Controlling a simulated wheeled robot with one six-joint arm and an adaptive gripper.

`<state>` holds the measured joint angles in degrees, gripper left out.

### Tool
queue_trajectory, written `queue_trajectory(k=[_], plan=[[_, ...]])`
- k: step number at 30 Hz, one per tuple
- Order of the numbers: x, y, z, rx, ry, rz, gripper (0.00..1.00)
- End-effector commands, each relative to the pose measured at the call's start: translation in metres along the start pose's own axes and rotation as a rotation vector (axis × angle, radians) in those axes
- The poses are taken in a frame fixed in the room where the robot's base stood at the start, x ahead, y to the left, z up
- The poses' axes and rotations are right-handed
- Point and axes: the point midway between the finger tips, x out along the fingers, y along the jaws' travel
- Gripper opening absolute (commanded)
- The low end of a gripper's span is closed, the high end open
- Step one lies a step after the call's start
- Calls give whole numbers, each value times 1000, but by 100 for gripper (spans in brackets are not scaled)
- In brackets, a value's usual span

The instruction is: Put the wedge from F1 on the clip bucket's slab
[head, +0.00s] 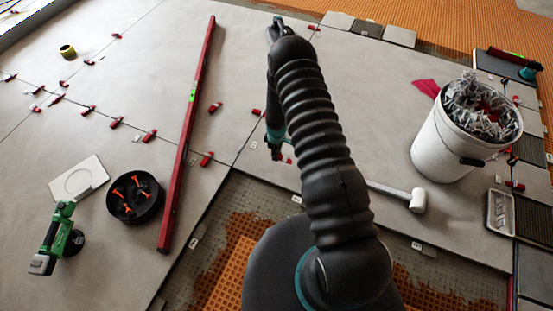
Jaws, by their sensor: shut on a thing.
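My gripper (277,152) hangs low over the tiles left of the arm's ribbed sleeve, seen small and partly from behind. It is shut on a small red wedge (287,159), of which only a little shows at the fingertips. I cannot tell whether the wedge touches the floor. The clip bucket (437,140) is white, full of grey clip scraps with some red pieces, and stands at the right. Its slab (385,120) is a large grey tile, bare to the left of the bucket and partly hidden by my arm.
A white-headed mallet (417,200), a red cloth (426,87) and a metal float (500,213) lie around the bucket. A long red level (188,135), a black bowl (135,197) and a green grinder (60,238) lie left. Several red wedges line the joints. Orange matting (232,262) is exposed in front.

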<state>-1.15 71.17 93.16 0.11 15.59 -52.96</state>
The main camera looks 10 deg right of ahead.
Motion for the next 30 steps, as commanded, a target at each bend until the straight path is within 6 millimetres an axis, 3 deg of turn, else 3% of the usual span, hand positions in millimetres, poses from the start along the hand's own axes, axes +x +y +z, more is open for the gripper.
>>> queue_trajectory(k=[9,29,30], plan=[[37,-1,1,0,-1,-2,0],[49,-1,1,0,0,-1,0],[48,-1,1,0,0,0,29]])
